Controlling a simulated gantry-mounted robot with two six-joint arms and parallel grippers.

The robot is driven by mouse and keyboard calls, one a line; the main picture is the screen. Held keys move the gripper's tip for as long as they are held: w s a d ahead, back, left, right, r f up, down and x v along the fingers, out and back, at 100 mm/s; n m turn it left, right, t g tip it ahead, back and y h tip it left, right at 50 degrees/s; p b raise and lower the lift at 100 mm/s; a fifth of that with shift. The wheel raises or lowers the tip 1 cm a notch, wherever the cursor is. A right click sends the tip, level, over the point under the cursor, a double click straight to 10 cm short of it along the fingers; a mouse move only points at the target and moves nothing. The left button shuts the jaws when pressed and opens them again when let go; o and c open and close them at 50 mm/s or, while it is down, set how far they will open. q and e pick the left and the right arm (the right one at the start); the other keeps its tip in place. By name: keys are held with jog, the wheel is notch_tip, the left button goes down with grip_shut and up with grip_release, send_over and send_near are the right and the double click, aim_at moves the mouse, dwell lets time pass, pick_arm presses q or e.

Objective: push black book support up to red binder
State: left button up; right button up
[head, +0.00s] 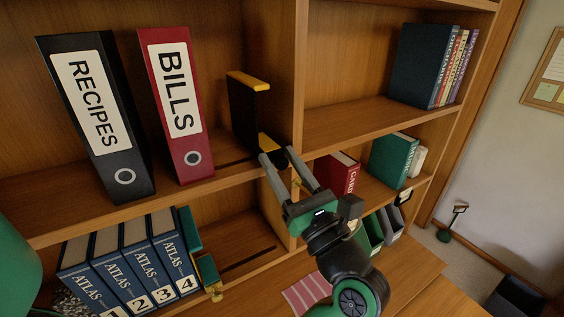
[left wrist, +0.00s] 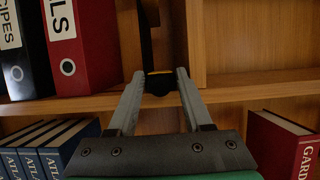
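The black book support (head: 243,112) with yellow edges stands upright on the upper shelf, right of the red BILLS binder (head: 172,125), with a gap between them. In the left wrist view the support (left wrist: 147,45) rises behind the fingers, and its dark, yellow-topped front end (left wrist: 158,84) shows between the fingertips. The red binder (left wrist: 82,50) is to its left. My left gripper (head: 277,154) is open at the shelf's front edge by the support's lower front end. I cannot tell whether the fingers touch it. My right gripper is out of view.
A black RECIPES binder (head: 100,115) leans left of the red one. A wooden divider (head: 285,70) is close right of the support. Blue atlases (head: 125,262) with a green support (head: 207,270) stand below, and a red book (head: 337,174) is at lower right.

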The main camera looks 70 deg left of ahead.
pick_arm(q)
grip_shut()
dwell(1.0)
